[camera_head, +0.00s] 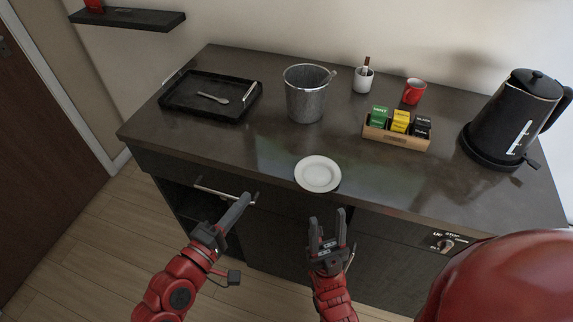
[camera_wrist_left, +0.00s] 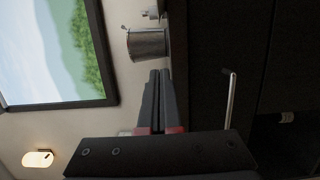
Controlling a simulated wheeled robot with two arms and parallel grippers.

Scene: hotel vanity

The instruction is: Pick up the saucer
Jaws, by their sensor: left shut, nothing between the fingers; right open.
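The white saucer (camera_head: 318,174) lies flat on the dark countertop near its front edge, in the head view. My right gripper (camera_head: 328,222) is open and empty, in front of the counter edge and just below the saucer in the picture. My left gripper (camera_head: 246,197) is shut and empty, in front of the drawer, to the left of the saucer. In the left wrist view its closed fingers (camera_wrist_left: 160,75) show, with nothing between them. I cannot make out the saucer in that view.
A metal bucket (camera_head: 307,95) stands behind the saucer. A black tray (camera_head: 210,116) with a spoon (camera_head: 213,98) is at left. A tea box (camera_head: 397,141), red mug (camera_head: 413,92), white cup (camera_head: 363,81) and black kettle (camera_head: 515,115) stand at right. Counter around the saucer is clear.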

